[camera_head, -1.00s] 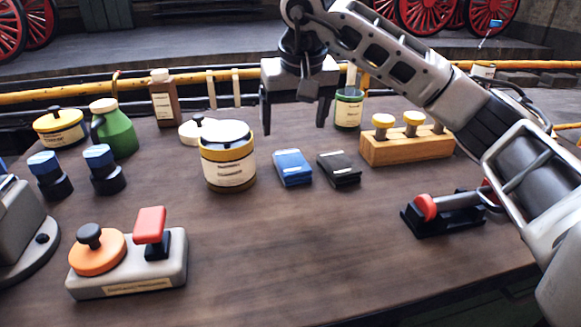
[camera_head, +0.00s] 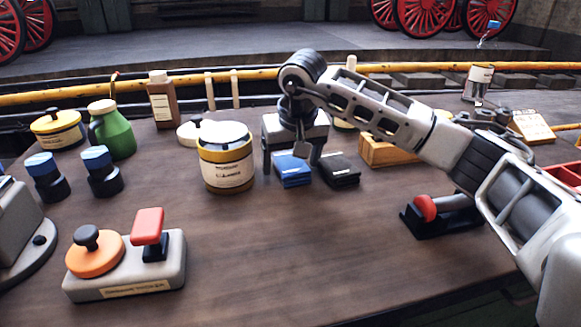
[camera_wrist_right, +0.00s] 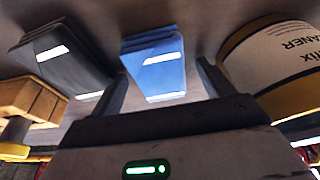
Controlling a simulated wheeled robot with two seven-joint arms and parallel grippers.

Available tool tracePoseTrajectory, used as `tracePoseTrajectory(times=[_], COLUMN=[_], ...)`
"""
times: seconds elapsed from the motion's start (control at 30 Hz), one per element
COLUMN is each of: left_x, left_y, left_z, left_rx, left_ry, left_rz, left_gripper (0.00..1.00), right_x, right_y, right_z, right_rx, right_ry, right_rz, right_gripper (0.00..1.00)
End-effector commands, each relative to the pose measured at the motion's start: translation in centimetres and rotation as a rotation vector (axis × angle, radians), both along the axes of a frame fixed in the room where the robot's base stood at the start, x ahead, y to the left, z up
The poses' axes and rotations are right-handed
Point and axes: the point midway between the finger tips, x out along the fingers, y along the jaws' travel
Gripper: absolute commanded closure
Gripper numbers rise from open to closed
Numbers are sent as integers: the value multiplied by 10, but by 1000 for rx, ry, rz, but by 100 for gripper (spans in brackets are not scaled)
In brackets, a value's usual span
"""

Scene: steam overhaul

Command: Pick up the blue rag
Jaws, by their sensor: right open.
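The folded blue rag (camera_head: 293,172) lies on the table between a cream tin with a yellow rim and a folded black rag (camera_head: 339,170). My right gripper (camera_head: 291,165) is open and low over the blue rag, one finger toward each side of it. In the right wrist view the blue rag (camera_wrist_right: 153,66) shows between the two fingers, and the black rag (camera_wrist_right: 62,62) is just outside one finger. I cannot tell whether the fingers touch the blue rag. My left gripper is not in view.
The yellow-rimmed tin (camera_head: 226,160) stands close on the left of the gripper. A wooden block (camera_head: 385,152) is behind the black rag, partly hidden by my arm. A base with an orange knob and red handle (camera_head: 130,265) is front left. The front middle of the table is clear.

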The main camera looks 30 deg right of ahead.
Motion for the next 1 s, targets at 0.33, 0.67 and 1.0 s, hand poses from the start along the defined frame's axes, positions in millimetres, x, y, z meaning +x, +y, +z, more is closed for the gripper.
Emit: tracePoseTrajectory(times=[0.33,0.67,1.0], left_x=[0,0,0], left_y=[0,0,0], left_z=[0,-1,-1], left_rx=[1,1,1], left_ry=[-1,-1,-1], left_rz=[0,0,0], left_gripper=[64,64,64], right_x=[0,0,0], right_y=[0,0,0], right_z=[-1,-4,-4], right_rx=[0,1,0], right_ry=[1,1,1], right_rz=[0,0,0], right_gripper=[20,45,69])
